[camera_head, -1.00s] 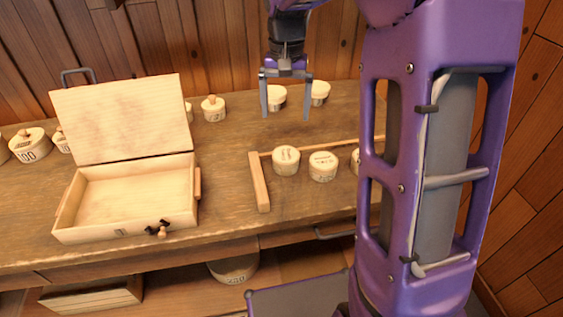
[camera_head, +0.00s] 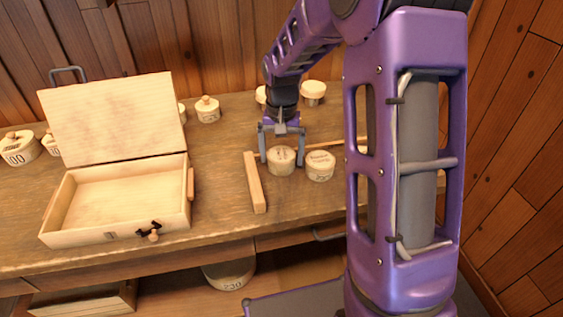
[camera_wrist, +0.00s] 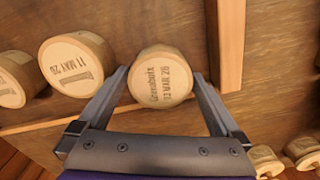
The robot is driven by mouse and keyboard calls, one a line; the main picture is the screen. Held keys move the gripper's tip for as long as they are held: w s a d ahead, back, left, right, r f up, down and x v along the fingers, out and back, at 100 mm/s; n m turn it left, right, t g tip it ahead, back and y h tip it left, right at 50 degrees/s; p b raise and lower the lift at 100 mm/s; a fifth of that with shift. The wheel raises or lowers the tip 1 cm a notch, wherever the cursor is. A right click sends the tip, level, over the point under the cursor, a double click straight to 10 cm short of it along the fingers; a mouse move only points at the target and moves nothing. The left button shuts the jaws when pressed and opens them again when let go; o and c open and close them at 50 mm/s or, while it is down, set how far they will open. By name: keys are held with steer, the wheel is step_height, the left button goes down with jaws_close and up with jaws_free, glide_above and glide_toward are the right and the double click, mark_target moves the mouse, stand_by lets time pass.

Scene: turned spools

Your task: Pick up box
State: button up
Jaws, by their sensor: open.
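A round pale wooden box (camera_head: 281,163) with a printed lid stands on the bench. In the wrist view the same box (camera_wrist: 162,76) shows a date and other lettering on top. My gripper (camera_head: 282,158) is open above the bench, with one finger on each side of this box. In the wrist view my gripper's fingers (camera_wrist: 160,78) reach along both sides of it; whether they touch it I cannot tell. A second round box (camera_head: 320,167) stands just right of it. It also shows in the wrist view (camera_wrist: 75,65), outside the fingers.
A wooden bar (camera_head: 255,183) lies left of the boxes, close to my finger in the wrist view (camera_wrist: 229,40). An open hinged case (camera_head: 68,215) stands on the left of the bench (camera_head: 215,195). Several lidded round containers, one (camera_head: 207,110), stand along the back.

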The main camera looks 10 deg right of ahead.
steer(key=c, duration=1.2)
steer(key=shift+r, duration=0.1)
